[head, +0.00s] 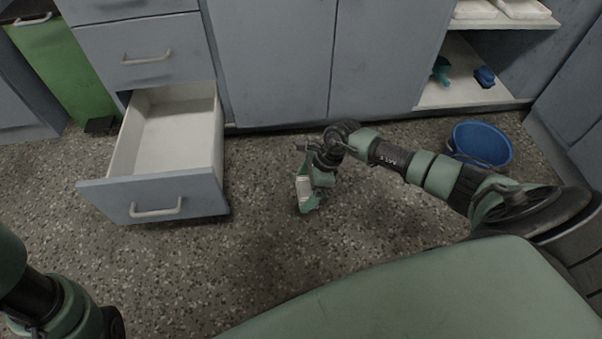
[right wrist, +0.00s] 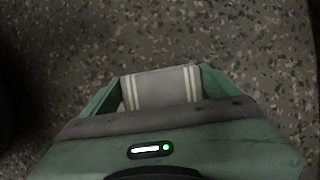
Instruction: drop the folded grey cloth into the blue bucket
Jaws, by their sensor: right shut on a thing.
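The folded grey cloth (right wrist: 160,88), with pale stripes near its ends, is between the fingers of my right gripper (right wrist: 158,80) in the right wrist view. In the head view the cloth (head: 303,186) shows as a small pale patch at the right gripper (head: 307,196), which is shut on it and points down over the floor, right of the open drawer. The blue bucket (head: 482,144) stands on the floor at the right, apart from the gripper and partly behind my right arm. My left arm shows at the lower left, but its gripper is not in view.
An open, empty-looking drawer (head: 178,130) juts out at the left. Closed cabinet doors (head: 330,60) line the back. A shelf (head: 470,88) at the right holds a teal item (head: 441,70) and a blue item (head: 485,76). The speckled floor (head: 265,250) is clear around the gripper.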

